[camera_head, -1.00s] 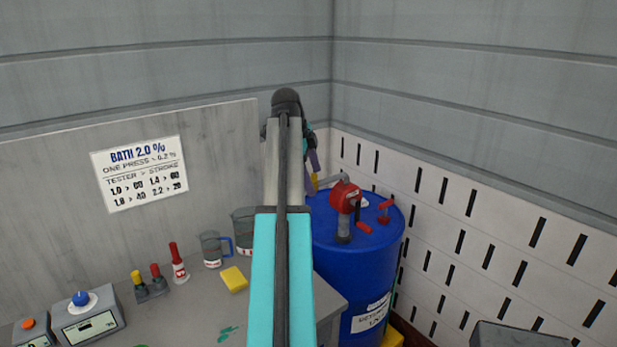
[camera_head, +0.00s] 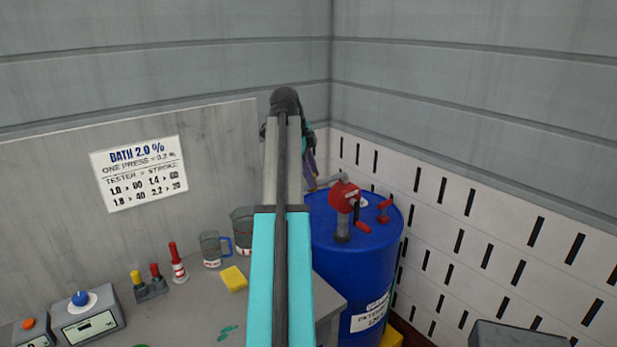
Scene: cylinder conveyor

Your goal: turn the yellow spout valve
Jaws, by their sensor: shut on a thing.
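My arm reaches away from me across the middle of the view, and its wrist hides much of my gripper (camera_head: 311,178). One purple-grey finger shows beside the outlet of the red pump (camera_head: 344,195) on the blue drum (camera_head: 350,262). The gripper is shut at the end of the grey spout pipe (camera_head: 329,181). The yellow spout valve itself is hidden behind the finger and arm, so its angle cannot be told.
A bench on the left holds a yellow sponge (camera_head: 234,279), clear jugs (camera_head: 211,249), a red-capped bottle (camera_head: 178,263) and a tester (camera_head: 88,315). A red fitting (camera_head: 384,209) is on the drum top. Walls stand close behind and right.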

